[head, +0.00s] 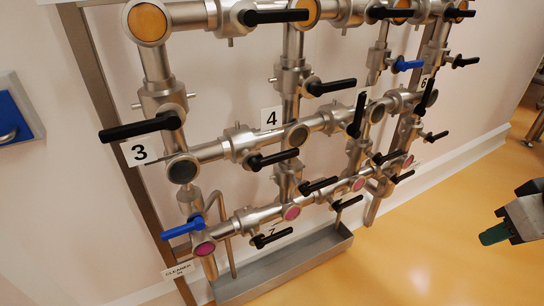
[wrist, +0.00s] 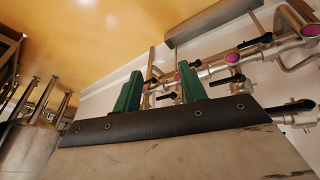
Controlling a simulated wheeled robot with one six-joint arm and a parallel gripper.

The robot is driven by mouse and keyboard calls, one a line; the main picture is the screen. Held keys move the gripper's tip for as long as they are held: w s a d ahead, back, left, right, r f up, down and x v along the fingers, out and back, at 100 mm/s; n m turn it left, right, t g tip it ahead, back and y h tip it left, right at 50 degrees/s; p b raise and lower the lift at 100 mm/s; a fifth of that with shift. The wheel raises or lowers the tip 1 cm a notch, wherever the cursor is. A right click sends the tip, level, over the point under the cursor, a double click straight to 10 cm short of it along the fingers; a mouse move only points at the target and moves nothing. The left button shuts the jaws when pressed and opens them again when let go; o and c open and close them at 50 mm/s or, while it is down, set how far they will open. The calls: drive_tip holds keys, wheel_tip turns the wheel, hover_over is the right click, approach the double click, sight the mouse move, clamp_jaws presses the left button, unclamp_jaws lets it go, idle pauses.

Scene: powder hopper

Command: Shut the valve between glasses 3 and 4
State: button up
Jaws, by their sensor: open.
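Sight glass 3 (head: 183,168) is a dark round glass below the "3" label (head: 139,151). Sight glass 4 (head: 297,134) is a dark round glass below the "4" label (head: 271,118). The valve (head: 240,143) between them sits on the slanting steel pipe. Its black lever handle (head: 275,159) lies roughly along that pipe, just below it. My gripper (head: 492,234) is at the right edge of the head view, over the floor and well apart from the valve. In the wrist view my gripper (wrist: 159,72) shows two green fingers spread apart, with nothing held between them.
Many similar black-handled valves crowd the pipe frame, with blue handles at lower left (head: 182,228) and upper right (head: 408,65). A steel trough (head: 285,267) runs beneath. Open yellow floor (head: 420,240) lies to the right. A metal vessel (wrist: 28,145) stands left in the wrist view.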

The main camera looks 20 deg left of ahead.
drive_tip(key=w+a+f+n+t+y, duration=0.2)
drive_tip(key=w+a+f+n+t, duration=0.1)
drive_tip(key=w+a+n, duration=0.45)
drive_tip(key=n+t+y, duration=0.4)
drive_tip(key=n+y, duration=0.7)
drive_tip(key=n, duration=0.4)
approach(288, 157)
drive_tip(key=x, duration=1.1)
drive_tip(key=shift+s, duration=0.1)
clamp_jaws()
